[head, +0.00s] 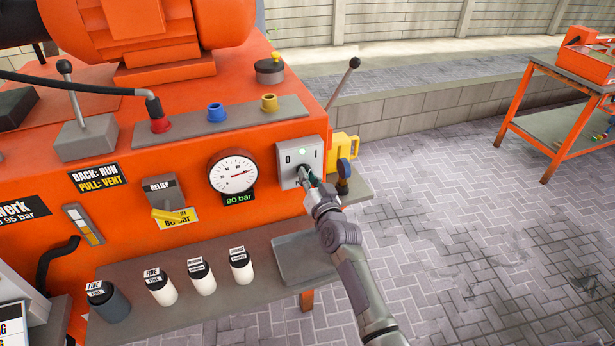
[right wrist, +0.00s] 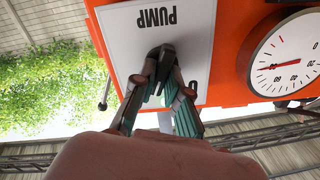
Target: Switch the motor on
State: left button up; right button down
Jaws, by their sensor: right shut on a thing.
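The motor's switch box is a grey plate (head: 291,169) on the right end of the orange machine's front, with a "0" mark and a small pale green lamp (head: 302,153). In the right wrist view the plate (right wrist: 125,40) appears upside down and reads "PUMP". My right gripper (head: 311,181) is at the lower right of the plate. In the right wrist view its fingers (right wrist: 162,82) are closed around a dark switch handle (right wrist: 160,52). The handle is mostly hidden in the head view. My left gripper is not in view.
A pressure gauge (head: 232,172) sits left of the plate, above an "80 bar" label. A yellow relief lever (head: 172,215) is further left. A shelf (head: 150,321) with several bottles juts out below. Open paving lies beyond.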

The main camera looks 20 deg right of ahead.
jog(key=shift+m, duration=1.2)
jog(key=c, duration=1.2)
grip_release()
jog(key=s, duration=1.2)
jog(key=shift+d, duration=0.25)
